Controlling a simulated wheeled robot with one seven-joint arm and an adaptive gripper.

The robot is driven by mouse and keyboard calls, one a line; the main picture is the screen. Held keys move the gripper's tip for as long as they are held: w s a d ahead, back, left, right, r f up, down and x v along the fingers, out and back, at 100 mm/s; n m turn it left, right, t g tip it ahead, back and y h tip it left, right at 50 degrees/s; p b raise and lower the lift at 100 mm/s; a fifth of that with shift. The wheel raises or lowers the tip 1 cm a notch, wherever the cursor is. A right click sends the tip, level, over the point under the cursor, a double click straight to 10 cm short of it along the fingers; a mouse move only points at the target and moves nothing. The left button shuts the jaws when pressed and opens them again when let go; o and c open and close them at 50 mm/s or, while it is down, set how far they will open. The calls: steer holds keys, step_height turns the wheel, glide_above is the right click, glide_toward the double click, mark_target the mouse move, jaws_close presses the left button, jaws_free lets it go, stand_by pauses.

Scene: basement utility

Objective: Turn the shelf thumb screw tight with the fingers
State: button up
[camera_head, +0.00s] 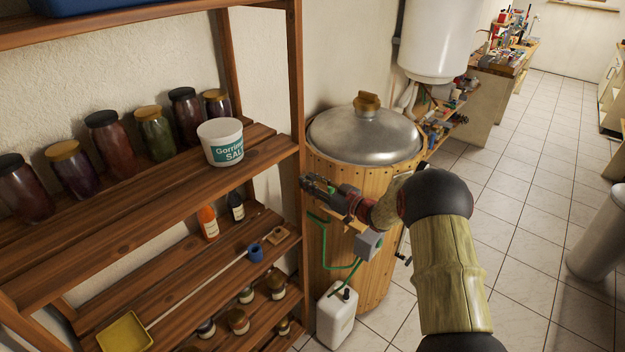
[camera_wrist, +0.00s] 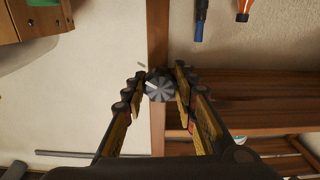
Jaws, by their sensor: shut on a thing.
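The thumb screw (camera_wrist: 160,86) is a dark grey, ribbed round knob with a light mark on its face. It sits on the wooden upright of the shelf (camera_head: 297,120), seen in the wrist view as a vertical post (camera_wrist: 158,40). My gripper (camera_wrist: 158,92) has its two fingers on either side of the knob and is shut on it. In the head view my gripper (camera_head: 310,185) reaches the front right post of the shelf. There the screw is hidden by the fingers.
Jars (camera_head: 154,133) and a salt tub (camera_head: 221,142) stand on the shelf board left of my gripper. A wooden barrel (camera_head: 340,270) with a metal lid stands close behind my arm. A white canister (camera_head: 337,318) is on the floor below.

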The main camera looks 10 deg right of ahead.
steer(key=shift+w+d+r, duration=0.15)
steer(key=shift+r, duration=0.3)
steer(key=o, duration=1.2)
steer(key=shift+f, duration=0.3)
steer(key=shift+c, duration=0.2)
steer(key=v, duration=1.2)
